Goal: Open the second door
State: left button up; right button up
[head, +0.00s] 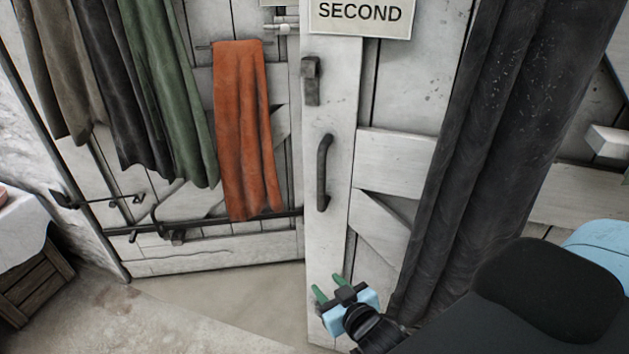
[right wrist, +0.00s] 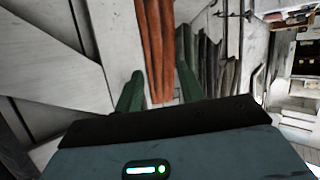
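The second door (head: 400,90) is white planked wood, with a sign (head: 360,12) reading "SECOND" at its top. A dark upright bar handle (head: 323,172) is near its left edge, below a dark latch (head: 311,82). I cannot tell whether the door is fully closed. My right gripper (head: 328,286) is low in front of the door, below the handle and apart from it. Its green fingers are spread with nothing between them, as the right wrist view (right wrist: 160,75) also shows. My left gripper is not in view.
A dark curtain (head: 480,150) hangs over the door's right part. To the left, an orange cloth (head: 245,130) and a green cloth (head: 172,90) hang on another white panel with metal bars. A wooden crate (head: 35,285) stands at far left. The floor (head: 200,315) is clear.

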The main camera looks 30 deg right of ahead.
aim_at(323, 183)
jog(key=w+d+r+m+t+h, duration=0.1)
jog(key=w+d+r, duration=0.15)
jog(key=r, duration=0.25)
jog(key=w+d+r+m+t+h+b, duration=0.1)
jog(key=w+r+h, duration=0.15)
jog(key=r, duration=0.35)
jog(key=w+d+r+m+t+h, duration=0.1)
jog(key=w+d+r, duration=0.1)
jog(key=w+r, duration=0.25)
jog(key=shift+y, duration=0.25)
jog(key=shift+r+p+x, duration=0.15)
jog(key=shift+x, duration=1.55)
jog(key=shift+r+p+x, duration=0.15)
jog(key=shift+x, duration=1.55)
jog(key=shift+d, duration=0.15)
grip_shut()
